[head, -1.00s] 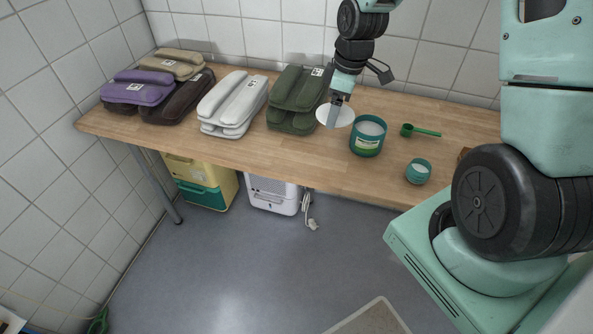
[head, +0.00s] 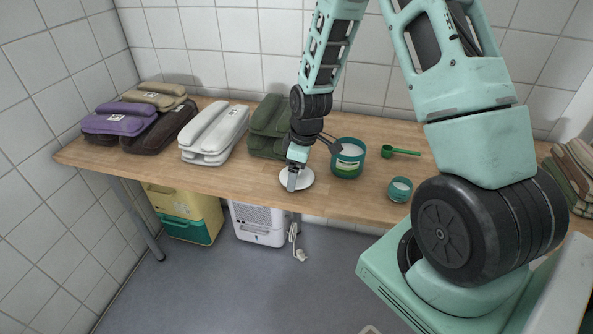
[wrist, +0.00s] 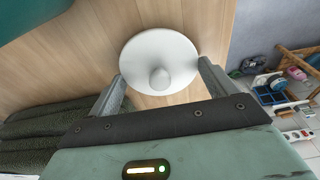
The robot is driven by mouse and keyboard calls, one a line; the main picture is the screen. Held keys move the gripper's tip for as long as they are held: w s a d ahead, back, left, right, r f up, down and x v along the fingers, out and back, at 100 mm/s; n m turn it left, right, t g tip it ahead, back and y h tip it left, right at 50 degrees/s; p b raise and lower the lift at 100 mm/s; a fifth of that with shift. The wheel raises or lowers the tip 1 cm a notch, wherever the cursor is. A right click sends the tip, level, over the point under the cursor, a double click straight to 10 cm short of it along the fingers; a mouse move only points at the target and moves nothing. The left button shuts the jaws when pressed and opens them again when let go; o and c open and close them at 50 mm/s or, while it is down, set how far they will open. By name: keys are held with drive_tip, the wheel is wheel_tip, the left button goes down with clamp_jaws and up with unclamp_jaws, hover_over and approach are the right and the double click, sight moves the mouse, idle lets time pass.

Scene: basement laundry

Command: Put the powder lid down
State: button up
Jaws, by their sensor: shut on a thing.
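The powder lid (head: 306,181) is a round white disc with a knob. It lies level at the tabletop's front part, left of the powder tub; I cannot tell whether it touches the wood. My gripper (head: 292,184) points down over it. In the wrist view the lid (wrist: 179,51) sits between my two fingertips (wrist: 161,72), at its opposite edges, with the knob facing me. The teal powder tub (head: 347,168) stands open with white powder inside, close right of my wrist.
The wooden table (head: 235,174) has its front edge close to the lid. A green scoop (head: 400,152) and a small teal cup (head: 399,190) are to the right. Green folded bundles (head: 268,130) lie behind left, then white ones (head: 212,135).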

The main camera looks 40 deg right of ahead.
sight(303, 176)
drive_tip(key=shift+f, duration=0.25)
drive_tip(key=o, duration=0.8)
drive_tip(key=shift+o, duration=0.2)
wheel_tip(303, 176, up, 12)
drive_tip(key=s+d, duration=0.1)
drive_tip(key=s+a+r, duration=0.3)
drive_tip(key=s+a, duration=0.2)
drive_tip(key=a, duration=0.4)
drive_tip(key=s+a+r, duration=0.3)
drive_tip(key=s+a, duration=0.1)
drive_tip(key=a, duration=0.5)
drive_tip(key=s+a+r, duration=0.1)
drive_tip(key=s+a, duration=0.2)
drive_tip(key=s, duration=0.4)
drive_tip(key=s+a+r+g, duration=0.1)
drive_tip(key=s+a, duration=0.3)
drive_tip(key=s, duration=0.3)
drive_tip(key=shift+s+a+h+p, duration=0.2)
drive_tip(key=shift+h+p, duration=0.1)
drive_tip(key=shift+p, duration=0.15)
drive_tip(key=shift+w+r, duration=0.1)
